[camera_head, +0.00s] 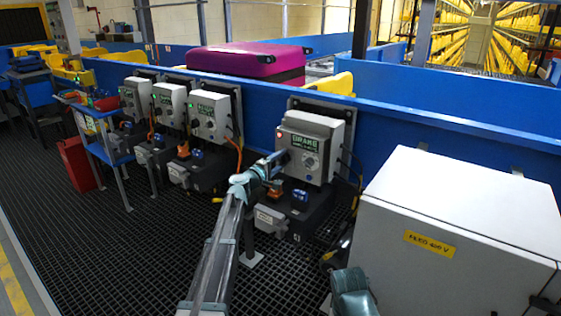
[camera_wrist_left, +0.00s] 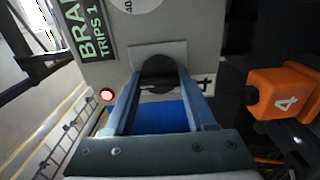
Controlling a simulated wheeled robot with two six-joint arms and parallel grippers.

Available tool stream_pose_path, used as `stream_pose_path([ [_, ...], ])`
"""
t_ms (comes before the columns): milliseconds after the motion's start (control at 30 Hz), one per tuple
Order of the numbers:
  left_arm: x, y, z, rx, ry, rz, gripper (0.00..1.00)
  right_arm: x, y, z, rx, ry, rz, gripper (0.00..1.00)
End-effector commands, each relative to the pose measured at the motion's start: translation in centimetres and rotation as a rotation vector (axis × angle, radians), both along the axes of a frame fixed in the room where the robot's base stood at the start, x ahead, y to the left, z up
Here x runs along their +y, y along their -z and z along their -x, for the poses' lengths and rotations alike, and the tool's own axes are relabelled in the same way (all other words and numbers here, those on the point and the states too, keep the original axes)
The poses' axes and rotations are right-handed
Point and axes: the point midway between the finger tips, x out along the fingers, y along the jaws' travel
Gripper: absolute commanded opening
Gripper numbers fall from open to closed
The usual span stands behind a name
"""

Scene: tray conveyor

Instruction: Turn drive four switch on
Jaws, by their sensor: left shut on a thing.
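The drive four box (camera_head: 309,150), a grey box with a green BRAKE label and a round dial, is mounted on the blue conveyor side in the head view. My left gripper (camera_head: 279,158) reaches its left lower face. In the left wrist view, the left gripper's (camera_wrist_left: 160,82) fingers are shut on a black rotary switch (camera_wrist_left: 158,70), one on each side. A plate with a partly hidden 4 sits behind the knob. A red lamp (camera_wrist_left: 107,94) glows left of the switch. The knob's lower part is hidden between the fingers.
An orange part marked 4 (camera_wrist_left: 287,92) is right of the switch. Similar grey boxes (camera_head: 208,116) with green lamps stand left. A large white cabinet (camera_head: 450,230) fills the right front. A magenta suitcase (camera_head: 247,60) lies on the conveyor. Dark grating (camera_head: 90,240) covers the floor.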

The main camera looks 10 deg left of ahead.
Motion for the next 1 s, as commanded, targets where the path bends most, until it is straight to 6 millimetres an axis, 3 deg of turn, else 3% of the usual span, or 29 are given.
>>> stream_pose_path([
  [233, -0.1, 0.1, 0.1, 0.000, 0.003, -0.005, 0.00, 0.0, 0.0, 0.0, 0.000, 0.000, 0.000, 0.50],
  [267, -0.1, 0.1, 0.1, 0.000, 0.003, -0.005, 0.58, 0.0, 0.0, 0.0, 0.000, 0.000, 0.000, 0.50],
  [433, -0.1, 0.1, 0.1, 0.000, 0.002, -0.003, 0.86, 0.0, 0.0, 0.0, 0.000, 0.000, 0.000, 0.50],
  [767, 0.1, 0.0, 0.4, 0.001, 0.000, -0.001, 0.86, 0.0, 0.0, 0.0, 0.000, 0.000, 0.000, 0.50],
  [1000, 1.6, 0.0, 4.2, 0.001, -0.002, -0.001, 0.86, 0.0, 0.0, 0.0, 0.000, 0.000, 0.000, 0.50],
])
